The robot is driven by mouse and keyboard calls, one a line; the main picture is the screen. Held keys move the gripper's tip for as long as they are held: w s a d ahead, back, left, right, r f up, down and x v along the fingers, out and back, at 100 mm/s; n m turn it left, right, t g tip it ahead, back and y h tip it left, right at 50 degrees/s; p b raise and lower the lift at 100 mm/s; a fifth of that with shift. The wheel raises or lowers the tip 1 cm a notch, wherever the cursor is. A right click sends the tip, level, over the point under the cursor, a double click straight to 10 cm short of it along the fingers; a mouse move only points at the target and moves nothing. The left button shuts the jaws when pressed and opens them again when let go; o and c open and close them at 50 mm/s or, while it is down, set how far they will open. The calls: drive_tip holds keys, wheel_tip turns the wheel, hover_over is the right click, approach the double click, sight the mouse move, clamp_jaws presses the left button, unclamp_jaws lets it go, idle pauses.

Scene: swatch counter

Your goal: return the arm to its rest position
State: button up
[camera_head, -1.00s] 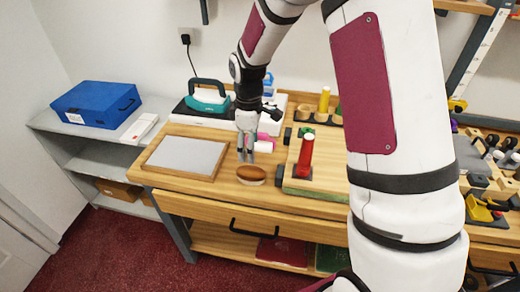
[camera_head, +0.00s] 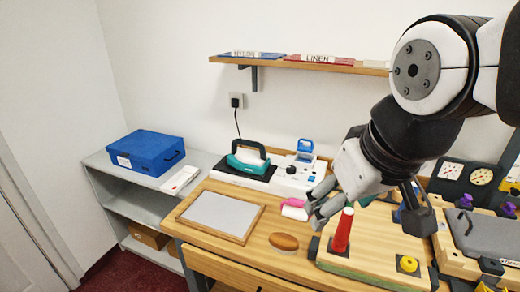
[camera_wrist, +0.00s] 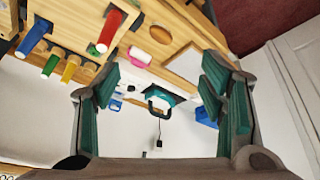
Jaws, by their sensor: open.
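My gripper (camera_head: 318,206) is raised in front of the counter in the head view, at the end of my arm, which comes in from the upper right. In the wrist view my gripper (camera_wrist: 160,100) has its green-padded fingers spread wide at left and right, with nothing held between them.
A wooden-framed grey panel (camera_head: 222,214) and a brown oval brush (camera_head: 284,242) lie on the counter. A blue box (camera_head: 146,152) sits on the grey shelf at left. A wall shelf (camera_head: 290,64) hangs above.

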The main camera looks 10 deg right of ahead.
drive_tip(key=shift+s+a+r+m, duration=0.1)
drive_tip(key=shift+s+m, duration=0.5)
drive_tip(key=shift+s, duration=0.9)
